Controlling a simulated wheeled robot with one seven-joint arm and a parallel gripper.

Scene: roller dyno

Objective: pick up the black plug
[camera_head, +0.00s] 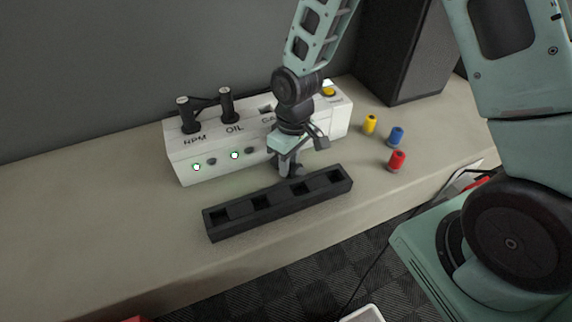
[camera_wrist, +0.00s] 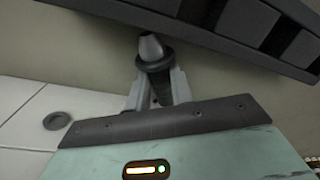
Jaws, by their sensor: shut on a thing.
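My gripper (camera_head: 290,168) is low between the white panel box and the black slotted rack, near the rack's back edge. In the wrist view its two fingers (camera_wrist: 157,92) are closed around a black plug (camera_wrist: 160,72) with a silver tip that points away from the palm. The plug lies close to the rack's edge in that view. I cannot tell whether it touches the bench. In the head view the gripper mostly hides the plug.
The black rack (camera_head: 235,222) has empty slots. Yellow (camera_head: 370,124), blue (camera_head: 396,136) and red (camera_head: 397,160) plugs stand right. The bench's left is clear.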

